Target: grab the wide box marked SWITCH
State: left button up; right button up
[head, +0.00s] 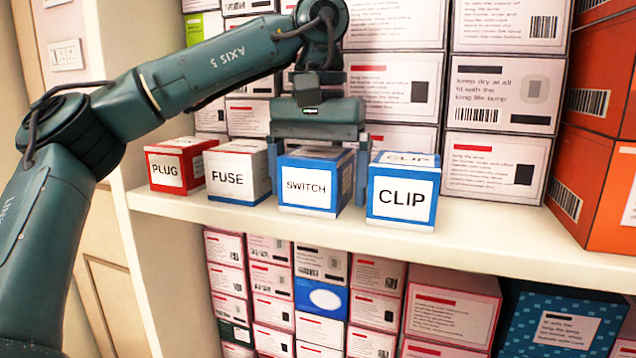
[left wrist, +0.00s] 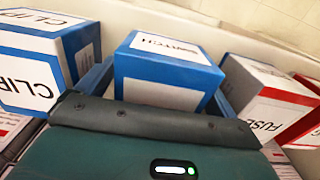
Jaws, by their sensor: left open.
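The wide blue box marked SWITCH (head: 308,183) stands on the shelf between the FUSE box and the CLIP box. My left gripper (head: 318,180) is over it from above and behind, with one finger at each side of the box. The jaws are open, and I cannot tell whether either finger touches it. The SWITCH box also shows in the left wrist view (left wrist: 168,75), upright beyond the gripper body. My right gripper is not in view.
The white FUSE box (head: 237,175) stands close on the left and the blue CLIP box (head: 402,193) close on the right. The red PLUG box (head: 176,166) is further left. Stacked cartons (head: 392,85) stand behind. The shelf's front edge (head: 480,243) is clear.

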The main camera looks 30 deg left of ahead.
pick_arm(q)
jog(key=shift+c, duration=1.4)
jog(key=c, duration=0.8)
jog(key=shift+c, duration=0.2)
jog(key=shift+r, duration=0.1)
